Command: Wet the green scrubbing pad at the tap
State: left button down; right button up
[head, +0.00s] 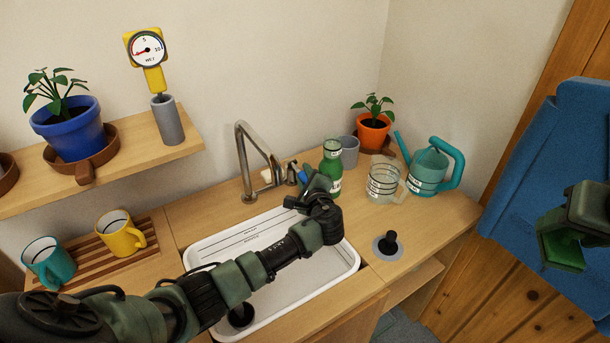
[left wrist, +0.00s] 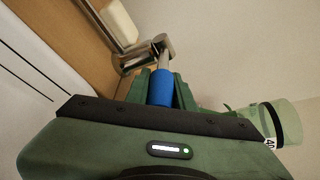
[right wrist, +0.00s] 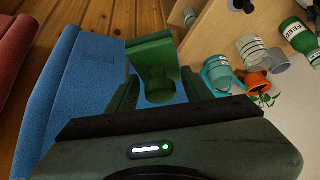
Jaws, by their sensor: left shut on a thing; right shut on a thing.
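The metal tap (head: 243,160) stands behind the white sink basin (head: 222,252). Its blue lever handle (head: 303,176) also shows in the left wrist view (left wrist: 161,88). My left gripper (head: 318,186) is shut on this blue handle, and my left arm crosses over the basin. No running water is visible. The green scrubbing pad (head: 563,248) is in my right gripper (head: 568,238), well to the right of the sink, in front of a blue thing. In the right wrist view the pad (right wrist: 153,68) sits between the fingers. Parts of the tap's base are hidden by my left gripper.
A green bottle (head: 331,170), a clear measuring jug (head: 383,184), a teal watering can (head: 428,170) and an orange plant pot (head: 373,133) stand right of the tap. A blue panel-like thing (head: 545,150) is at the right. Yellow (head: 118,236) and teal (head: 48,263) mugs stand left.

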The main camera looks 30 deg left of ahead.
jog(key=shift+r, duration=0.1)
pick_arm(q)
jog(key=r+g+p, duration=0.1)
jog(key=p, duration=0.3)
jog(key=shift+r+h+p, duration=0.1)
jog(key=shift+h+p, duration=0.25)
jog(key=shift+h, duration=0.05)
pick_arm(e)
notch_tip(320, 180, up, 4)
jog(key=shift+r, duration=0.45)
pick_arm(q)
jog(key=shift+f, duration=0.25)
pick_arm(e)
jog(key=shift+f, duration=0.1)
pick_arm(q)
jog(key=c, duration=1.2)
grip_release()
jog(key=shift+r, duration=0.1)
